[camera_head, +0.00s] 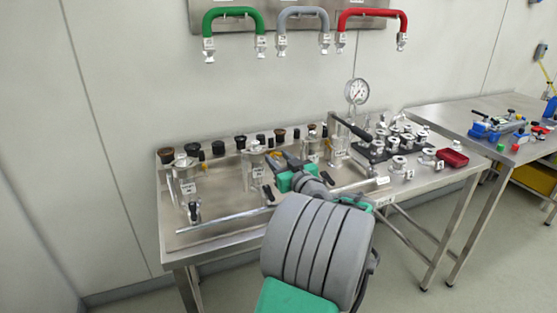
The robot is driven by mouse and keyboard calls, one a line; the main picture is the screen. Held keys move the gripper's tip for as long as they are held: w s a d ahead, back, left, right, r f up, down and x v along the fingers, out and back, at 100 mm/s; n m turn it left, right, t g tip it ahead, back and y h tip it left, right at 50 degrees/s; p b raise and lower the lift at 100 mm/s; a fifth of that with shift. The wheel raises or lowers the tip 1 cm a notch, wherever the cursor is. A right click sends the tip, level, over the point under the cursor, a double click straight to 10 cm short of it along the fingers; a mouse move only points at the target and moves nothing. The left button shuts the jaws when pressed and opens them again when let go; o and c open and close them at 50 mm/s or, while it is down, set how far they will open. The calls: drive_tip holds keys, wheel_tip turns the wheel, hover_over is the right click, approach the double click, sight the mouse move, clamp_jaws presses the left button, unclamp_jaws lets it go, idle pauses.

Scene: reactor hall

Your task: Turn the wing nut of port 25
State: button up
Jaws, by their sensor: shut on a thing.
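My gripper (277,158) is shut on a small part beside the middle metal port (254,157), apparently its wing nut. The part is mostly hidden by the jaws, and the contact is too small to see clearly. My green and grey wrist and forearm reach up from the bottom of the view. Similar ports stand on the steel bench at the left (185,166) and the right (313,139). The port labels are too small to read, so I cannot tell which one is 25.
The steel bench (230,230) has a rail along its front and several dark caps at its back. A pressure gauge (357,91) and a red tray (452,158) are at its right. Green, grey and red hoses (372,13) hang on the wall. A second bench (460,112) stands right.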

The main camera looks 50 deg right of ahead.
clamp_jaws()
drive_tip(key=shift+f+m, duration=0.1)
drive_tip(key=shift+m, duration=0.3)
drive_tip(key=shift+m+b, duration=0.65)
drive_tip(key=shift+m, duration=0.25)
drive_tip(key=m, duration=0.3)
drive_tip(key=shift+m, duration=0.4)
drive_tip(key=m, duration=0.4)
drive_tip(key=shift+d+m+h+p, duration=0.1)
drive_tip(key=shift+m+h+p, duration=0.2)
drive_tip(key=shift+f+m+p, duration=0.1)
drive_tip(key=shift+m+p, duration=0.7)
drive_tip(key=shift+m, duration=1.2)
drive_tip(key=shift+h, duration=0.3)
